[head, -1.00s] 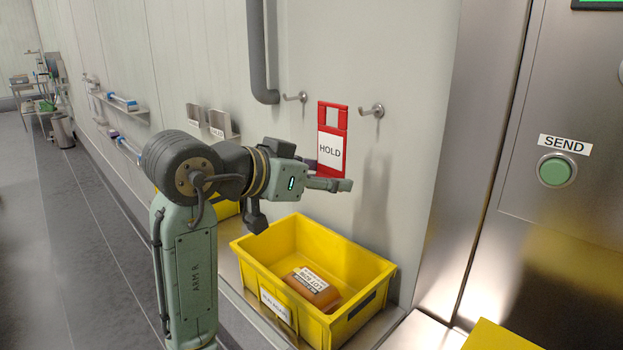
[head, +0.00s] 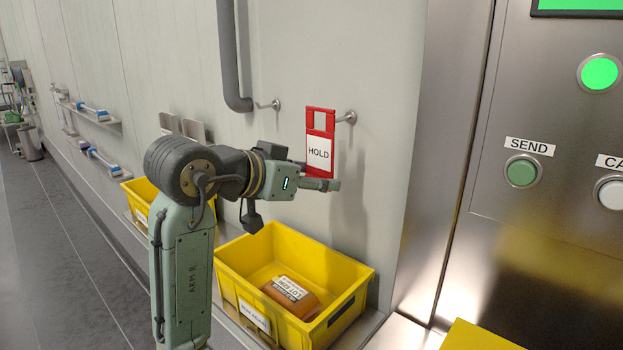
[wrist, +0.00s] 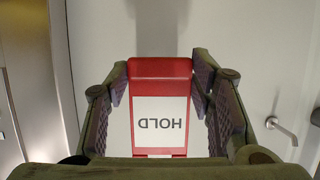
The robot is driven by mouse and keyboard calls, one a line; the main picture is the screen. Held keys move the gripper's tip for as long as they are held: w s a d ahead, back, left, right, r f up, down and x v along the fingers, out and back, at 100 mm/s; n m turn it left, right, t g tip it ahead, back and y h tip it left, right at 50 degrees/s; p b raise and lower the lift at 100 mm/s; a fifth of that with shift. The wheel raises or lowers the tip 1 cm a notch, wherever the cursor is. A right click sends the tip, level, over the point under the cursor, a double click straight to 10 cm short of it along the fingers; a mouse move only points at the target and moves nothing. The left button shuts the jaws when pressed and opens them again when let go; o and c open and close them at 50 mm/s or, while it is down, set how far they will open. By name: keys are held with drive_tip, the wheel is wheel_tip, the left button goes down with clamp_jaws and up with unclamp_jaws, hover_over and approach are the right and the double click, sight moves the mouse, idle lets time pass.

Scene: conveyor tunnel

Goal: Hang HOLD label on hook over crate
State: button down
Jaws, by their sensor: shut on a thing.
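The HOLD label (head: 319,152) is a red-framed tag with a white face and a square opening at its top. My gripper (head: 322,182) is shut on its lower part and holds it upright before the wall. In the wrist view the label (wrist: 160,108) sits upside down between both fingers. In the head view the right hook (head: 348,117) shows just beside the label's upper right edge; I cannot tell whether they touch. The left hook (head: 268,105) is bare and also shows in the wrist view (wrist: 281,128). The yellow crate (head: 228,279) stands below, holding a brown labelled pack (head: 290,291).
A grey pipe (head: 229,60) runs down the wall left of the hooks. A steel panel with a green SEND button (head: 521,172) stands at the right. Another yellow crate (head: 135,190) is partly hidden behind my arm. A yellow surface (head: 487,336) lies at bottom right.

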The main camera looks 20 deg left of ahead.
drive_tip(key=shift+w+d+p, duration=0.15)
drive_tip(key=shift+w+d, duration=0.15)
drive_tip(key=shift+w, duration=0.55)
drive_tip(key=shift+w+d+p, duration=0.1)
drive_tip(key=shift+w+d, duration=0.25)
drive_tip(key=shift+w, duration=0.5)
drive_tip(key=shift+w+d+p, duration=0.15)
drive_tip(key=shift+w+d, duration=0.15)
drive_tip(key=shift+w, duration=0.55)
drive_tip(key=shift+f+b, duration=0.55)
drive_tip(key=shift+f, duration=0.35)
drive_tip(key=c, duration=0.7)
unclamp_jaws()
drive_tip(key=shift+r, duration=0.1)
drive_tip(key=v, duration=1.2)
